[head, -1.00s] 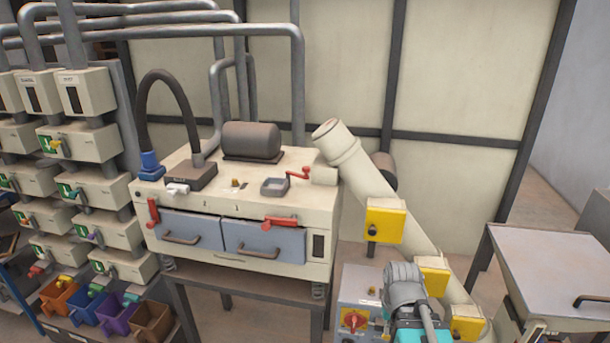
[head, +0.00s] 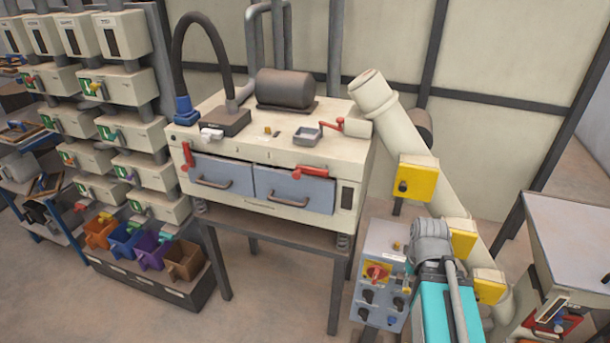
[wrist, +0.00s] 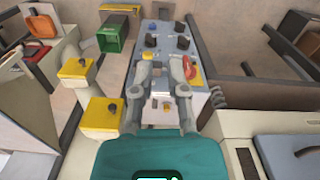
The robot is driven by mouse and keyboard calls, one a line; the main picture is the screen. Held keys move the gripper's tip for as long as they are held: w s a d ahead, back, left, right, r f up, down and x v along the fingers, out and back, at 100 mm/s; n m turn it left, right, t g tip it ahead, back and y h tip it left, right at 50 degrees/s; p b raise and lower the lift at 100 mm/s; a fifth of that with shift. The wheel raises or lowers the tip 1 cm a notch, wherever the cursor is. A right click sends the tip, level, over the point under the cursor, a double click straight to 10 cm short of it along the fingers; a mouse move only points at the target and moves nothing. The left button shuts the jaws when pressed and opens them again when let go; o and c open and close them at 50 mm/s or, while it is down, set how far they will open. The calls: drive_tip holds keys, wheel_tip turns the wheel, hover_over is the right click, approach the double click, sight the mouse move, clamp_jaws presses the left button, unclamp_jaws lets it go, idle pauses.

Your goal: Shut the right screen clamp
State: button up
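The right screen clamp (head: 312,171) is a red lever on the front of the cream screen machine (head: 270,145), lying nearly level above the right grey drawer (head: 295,190). The left screen clamp (head: 187,158), also red, stands nearly upright beside the left grey drawer (head: 222,175). My gripper (wrist: 164,66) is open and empty in the wrist view, above a grey control panel (wrist: 165,45) and well apart from the clamp. The head view shows my teal arm at lower right, but not the fingers. The wrist view shows a corner of the cream machine at lower right, without the right clamp.
The control panel (head: 382,265) with knobs and a red switch stands right of the machine. A slanted cream tube with yellow boxes (head: 416,178) rises behind it. A grey-topped table (head: 575,235) is at right. Coloured bins (head: 150,252) stand at left. Floor in front is clear.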

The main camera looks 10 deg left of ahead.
drive_tip(key=o, duration=0.4)
drive_tip(key=shift+w+a+f+h, duration=0.15)
drive_tip(key=shift+w+a+h, duration=0.15)
drive_tip(key=shift+w, duration=0.1)
drive_tip(key=shift+o, duration=1.1)
drive_tip(key=w+a+m+t+h+b, duration=0.2)
drive_tip(key=w+a+t+h, duration=0.2)
drive_tip(key=w+a, duration=0.1)
drive_tip(key=shift+w+r, duration=0.4)
drive_tip(key=shift+w, duration=0.2)
drive_tip(key=t+y+b, duration=0.3)
drive_tip(key=t+b, duration=0.1)
drive_tip(key=t, duration=1)
approach(296, 176)
drive_tip(key=s, duration=0.3)
drive_tip(key=shift+s+a+n, duration=0.1)
drive_tip(key=shift+a+n, duration=0.3)
drive_tip(key=w, duration=0.4)
drive_tip(key=w+d, duration=0.1)
drive_tip(key=w, duration=0.8)
drive_tip(key=shift+w+d, duration=0.4)
